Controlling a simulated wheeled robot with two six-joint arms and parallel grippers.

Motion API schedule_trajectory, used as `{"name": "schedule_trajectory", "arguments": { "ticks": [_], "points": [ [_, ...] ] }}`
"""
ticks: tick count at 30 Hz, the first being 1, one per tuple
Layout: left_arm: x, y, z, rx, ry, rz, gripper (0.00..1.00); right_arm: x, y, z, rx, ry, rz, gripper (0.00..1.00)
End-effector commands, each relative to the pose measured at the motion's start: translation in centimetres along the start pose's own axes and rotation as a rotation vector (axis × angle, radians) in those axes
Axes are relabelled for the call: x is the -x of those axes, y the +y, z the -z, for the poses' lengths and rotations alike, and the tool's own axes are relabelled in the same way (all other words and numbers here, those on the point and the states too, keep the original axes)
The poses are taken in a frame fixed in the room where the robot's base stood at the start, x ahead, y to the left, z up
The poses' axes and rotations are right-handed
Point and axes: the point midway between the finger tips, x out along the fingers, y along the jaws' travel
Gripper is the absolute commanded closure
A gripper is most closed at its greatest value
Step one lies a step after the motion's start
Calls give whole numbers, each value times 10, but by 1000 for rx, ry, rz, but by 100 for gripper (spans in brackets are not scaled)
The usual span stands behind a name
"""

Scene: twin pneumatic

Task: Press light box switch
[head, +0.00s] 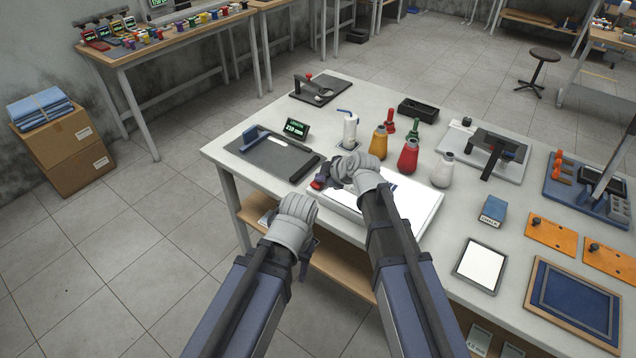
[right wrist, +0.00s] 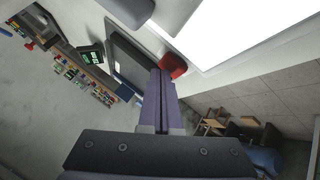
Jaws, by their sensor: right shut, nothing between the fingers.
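The light box (head: 416,208) is a flat box with a bright white panel on the table, partly hidden behind my right arm. Its red switch (head: 317,185) sits at its left end. In the right wrist view the red switch (right wrist: 173,66) lies right beside the tips of my right gripper (right wrist: 160,75); I cannot tell whether they touch. The right gripper (head: 325,179) is shut and empty, over the left end of the box. My left gripper (head: 307,246) is low in front of the table's edge, mostly hidden behind its wrist, so its jaws cannot be read.
A white pump bottle (head: 349,130) and several coloured bottles, such as the red one (head: 408,158), stand behind the box. A chalk box (head: 493,211) and a white-faced tablet (head: 481,266) lie to the right.

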Motion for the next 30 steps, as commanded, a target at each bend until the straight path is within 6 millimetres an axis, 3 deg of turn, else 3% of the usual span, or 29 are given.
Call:
{"name": "schedule_trajectory", "arguments": {
  "ticks": [21, 30],
  "points": [
    [60, -6, -4, 0, 0, 0, 50, 42, 30, 30, 0, 1, -1, 100],
    [60, -6, -4, 0, 0, 0, 50, 42, 30, 31, 0, 1, -1, 100]
  ]
}}
